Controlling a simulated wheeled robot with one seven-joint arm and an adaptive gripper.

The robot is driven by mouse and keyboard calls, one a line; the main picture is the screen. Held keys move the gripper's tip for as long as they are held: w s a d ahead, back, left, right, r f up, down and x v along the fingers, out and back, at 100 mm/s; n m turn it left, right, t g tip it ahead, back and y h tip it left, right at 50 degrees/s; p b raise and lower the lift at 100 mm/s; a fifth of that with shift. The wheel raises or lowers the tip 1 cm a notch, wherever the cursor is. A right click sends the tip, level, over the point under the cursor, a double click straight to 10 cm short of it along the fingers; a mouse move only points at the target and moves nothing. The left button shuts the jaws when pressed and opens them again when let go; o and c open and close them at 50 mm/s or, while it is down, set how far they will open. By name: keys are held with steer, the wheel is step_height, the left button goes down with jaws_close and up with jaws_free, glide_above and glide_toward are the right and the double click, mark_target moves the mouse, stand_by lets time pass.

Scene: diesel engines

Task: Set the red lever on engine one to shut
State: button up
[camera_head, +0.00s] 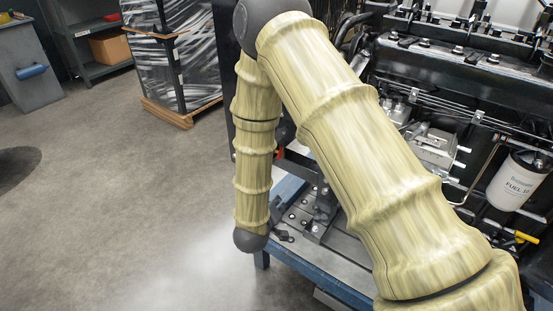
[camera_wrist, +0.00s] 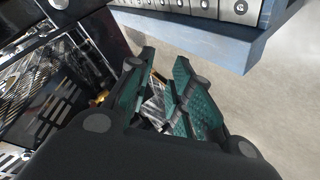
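A small red piece (camera_head: 279,153) shows beside my arm at the engine's left side in the head view. It may be the red lever, but it is mostly hidden and its position cannot be read. The dark engine (camera_head: 460,65) fills the right of the head view, partly behind my arm. My gripper (camera_wrist: 165,60) shows in the wrist view with its two green-padded fingers apart and nothing clearly held between them. No red lever can be clearly made out in the wrist view. My gripper cannot be clearly made out in the head view.
A blue-edged stand (camera_head: 325,277) is below the engine. A white fuel filter (camera_head: 517,181) and a yellow handle (camera_head: 526,237) are at right. A wrapped pallet load (camera_head: 175,60), shelving (camera_head: 90,45) and a grey cabinet (camera_head: 35,65) stand behind.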

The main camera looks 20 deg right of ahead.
mark_target(280, 153)
steer(key=w+a+r+h, duration=0.2)
steer(key=w+r, duration=0.1)
steer(key=r, duration=0.3)
steer(key=w+a+r+h, duration=0.2)
steer(key=r+h, duration=0.1)
steer(key=r, duration=0.4)
steer(key=shift+m, duration=0.3)
steer(key=b+x, duration=0.1)
steer(key=x, duration=1)
steer(key=shift+w, duration=0.1)
jaws_close()
